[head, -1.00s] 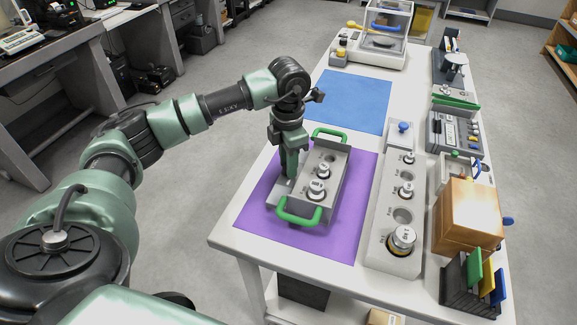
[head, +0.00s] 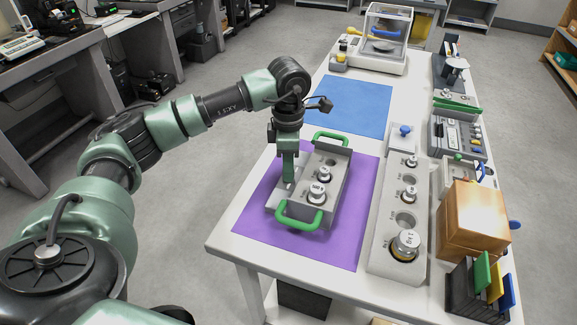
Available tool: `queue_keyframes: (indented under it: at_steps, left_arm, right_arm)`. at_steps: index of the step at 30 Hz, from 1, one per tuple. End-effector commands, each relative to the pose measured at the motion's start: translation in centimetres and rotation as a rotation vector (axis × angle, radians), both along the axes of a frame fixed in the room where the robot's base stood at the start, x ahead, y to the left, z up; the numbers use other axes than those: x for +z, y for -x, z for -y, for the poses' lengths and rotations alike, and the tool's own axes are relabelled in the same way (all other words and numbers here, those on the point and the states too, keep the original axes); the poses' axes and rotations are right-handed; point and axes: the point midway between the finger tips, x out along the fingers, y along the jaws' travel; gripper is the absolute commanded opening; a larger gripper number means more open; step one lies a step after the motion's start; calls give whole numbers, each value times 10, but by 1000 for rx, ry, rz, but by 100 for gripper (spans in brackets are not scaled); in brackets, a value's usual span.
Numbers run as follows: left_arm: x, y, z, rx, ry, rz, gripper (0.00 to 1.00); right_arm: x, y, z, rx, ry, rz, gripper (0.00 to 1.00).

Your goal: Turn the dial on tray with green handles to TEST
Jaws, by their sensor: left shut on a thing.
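The grey tray (head: 335,178) with green handles (head: 298,213) sits on the purple mat (head: 345,244), holding metal weights (head: 317,192) in its wells. My left gripper (head: 287,180) points straight down at the tray's left side, over a lower grey ledge (head: 262,203). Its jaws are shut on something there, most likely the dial. The dial and its TEST mark are hidden behind the gripper, so I cannot tell the setting. My right gripper is not in view.
A long grey weight block (head: 383,255) stands right of the purple mat. A wooden box (head: 472,222) and a dark rack with coloured plates (head: 480,285) are at the table's right edge. A blue mat (head: 350,103) and a glass-cased balance (head: 385,40) lie farther back.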

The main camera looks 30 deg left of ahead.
Motion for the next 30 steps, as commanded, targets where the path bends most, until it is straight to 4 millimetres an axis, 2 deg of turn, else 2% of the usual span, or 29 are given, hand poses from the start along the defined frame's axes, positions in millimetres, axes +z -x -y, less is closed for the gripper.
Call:
queue_keyframes:
  at_steps: [7, 8, 10, 21, 23, 30]
  left_arm:
    - [1, 0, 0, -1, 0, 2, 0]
    - [1, 0, 0, -1, 0, 2, 29]
    - [1, 0, 0, 0, 0, 1, 48]
    - [4, 0, 0, 0, 0, 1, 48]
    - [10, -1, 0, 0, 1, 3, 48]
    - [50, -1, 0, 0, 0, 5, 48]
  right_arm:
    - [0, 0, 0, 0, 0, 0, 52]
    - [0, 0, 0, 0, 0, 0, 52]
    - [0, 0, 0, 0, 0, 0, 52]
    - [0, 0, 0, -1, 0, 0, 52]
    - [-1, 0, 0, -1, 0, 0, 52]
    - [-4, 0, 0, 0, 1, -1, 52]
